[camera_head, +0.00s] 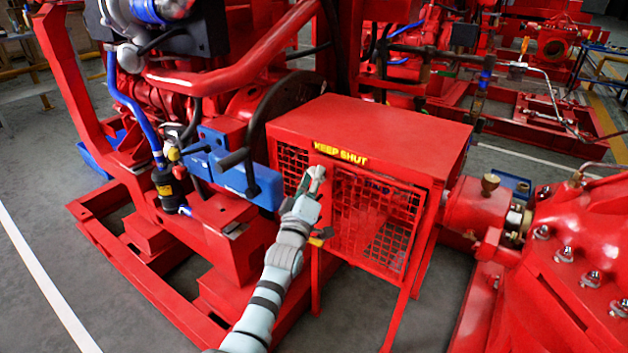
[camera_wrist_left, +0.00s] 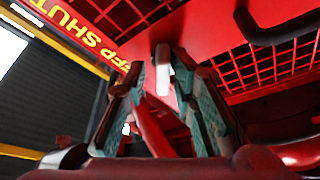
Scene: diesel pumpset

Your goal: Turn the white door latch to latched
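My left gripper (camera_head: 314,178) is at the mesh front of a red guard box (camera_head: 372,122) marked "KEEP SHUT", just below the lettering. In the left wrist view, the small white latch (camera_wrist_left: 163,69) hangs upright against the red frame. The left gripper's two teal-padded fingers (camera_wrist_left: 166,92) stand apart, one on each side of the latch, with gaps visible between. Whether either finger touches it I cannot tell. In the head view my gripper hides most of the latch. My right gripper is in neither view.
Mesh panels (camera_head: 375,222) flank the gripper. A blue bracket with a dark lever (camera_head: 240,168) stands close to the left. A red pump casing (camera_head: 585,245) is at the right. Red base rails (camera_head: 130,255) run along the grey floor.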

